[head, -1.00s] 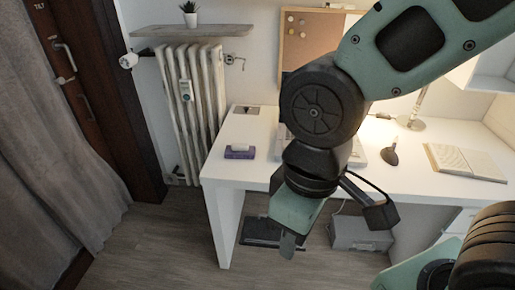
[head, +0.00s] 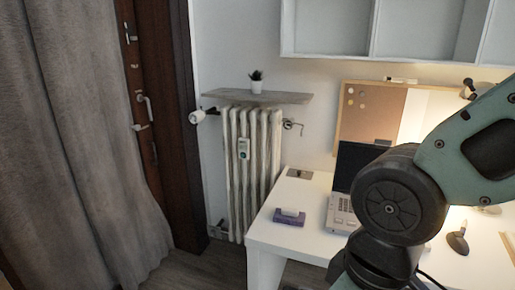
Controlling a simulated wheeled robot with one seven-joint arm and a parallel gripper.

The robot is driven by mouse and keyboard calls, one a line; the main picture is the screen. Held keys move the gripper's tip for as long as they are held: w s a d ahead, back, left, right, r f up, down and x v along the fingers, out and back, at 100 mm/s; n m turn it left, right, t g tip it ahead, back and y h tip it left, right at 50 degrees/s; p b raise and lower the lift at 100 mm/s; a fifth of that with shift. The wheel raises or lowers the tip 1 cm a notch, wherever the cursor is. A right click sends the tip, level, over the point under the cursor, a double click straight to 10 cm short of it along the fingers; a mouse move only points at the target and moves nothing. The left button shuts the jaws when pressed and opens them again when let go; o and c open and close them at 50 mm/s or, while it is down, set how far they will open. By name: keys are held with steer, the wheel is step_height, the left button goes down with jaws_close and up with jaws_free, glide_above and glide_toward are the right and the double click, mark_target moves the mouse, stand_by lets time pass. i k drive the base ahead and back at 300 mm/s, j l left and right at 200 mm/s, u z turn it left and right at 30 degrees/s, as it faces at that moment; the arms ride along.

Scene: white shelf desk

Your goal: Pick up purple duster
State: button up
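The purple duster (head: 289,217) lies on the white desk (head: 263,234), near its left front corner. It is a small purple block with a pale piece on top. My arm hangs down in the right part of the head view, to the right of the duster and apart from it. My gripper is below the bottom edge of the picture, so its fingers do not show.
A laptop or similar device (head: 342,211) stands on the desk to the right of the duster, partly behind my arm. A radiator (head: 245,160) stands against the wall behind the desk's left end. A black lamp-like object (head: 458,241) is at the right.

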mark_target(291, 217)
steer(key=i+j+z, duration=0.15)
steer(key=i, duration=0.3)
steer(key=i+j+z, duration=0.15)
steer(key=i, duration=0.25)
steer(key=i+j+z, duration=0.2)
steer(key=i, duration=0.2)
